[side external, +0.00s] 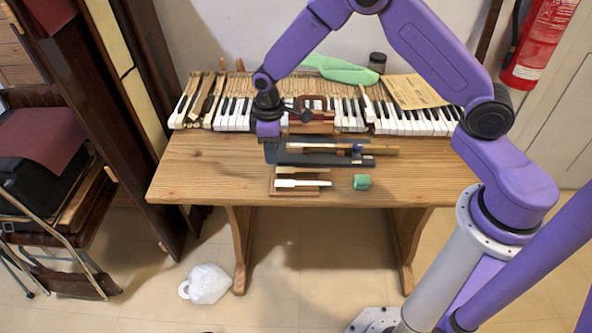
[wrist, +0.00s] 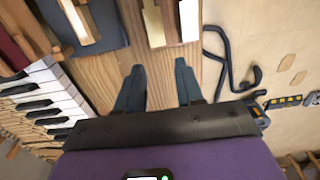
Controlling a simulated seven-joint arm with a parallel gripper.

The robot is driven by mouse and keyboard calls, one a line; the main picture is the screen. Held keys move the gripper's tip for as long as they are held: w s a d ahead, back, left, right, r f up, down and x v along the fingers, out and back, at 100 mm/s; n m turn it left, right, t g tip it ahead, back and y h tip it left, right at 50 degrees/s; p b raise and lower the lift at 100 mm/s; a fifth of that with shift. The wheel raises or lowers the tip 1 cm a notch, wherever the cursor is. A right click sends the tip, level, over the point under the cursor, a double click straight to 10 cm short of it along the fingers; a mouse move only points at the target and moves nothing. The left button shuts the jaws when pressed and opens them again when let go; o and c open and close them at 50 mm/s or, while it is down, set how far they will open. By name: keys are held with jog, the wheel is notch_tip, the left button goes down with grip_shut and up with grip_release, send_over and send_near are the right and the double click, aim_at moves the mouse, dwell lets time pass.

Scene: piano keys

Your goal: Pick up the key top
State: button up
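A white, narrow piece that looks like the key top (side external: 302,184) lies on a small wooden board (side external: 283,192) near the table's front edge. In the wrist view a white strip (wrist: 188,18), apparently the same piece, shows at the top, beside a pale wooden strip (wrist: 153,22). My gripper (wrist: 158,80) is open, with nothing between its two dark fingers, and points down above bare table wood. In the side view my purple hand is behind and left of the board, above the front of the keyboard; its fingertips are not clear there.
A piano keyboard (side external: 235,115) runs along the back of the table (side external: 205,165). A dark tray (side external: 330,159) holding a long wooden key part lies between keyboard and board. The table's left side is clear.

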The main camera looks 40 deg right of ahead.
jog(key=shift+s+d+f, duration=0.1)
jog(key=shift+d+f, duration=0.05)
jog(key=shift+f, duration=1.55)
jog(key=shift+s+d+f, duration=0.1)
jog(key=shift+f, duration=1.55)
grip_shut()
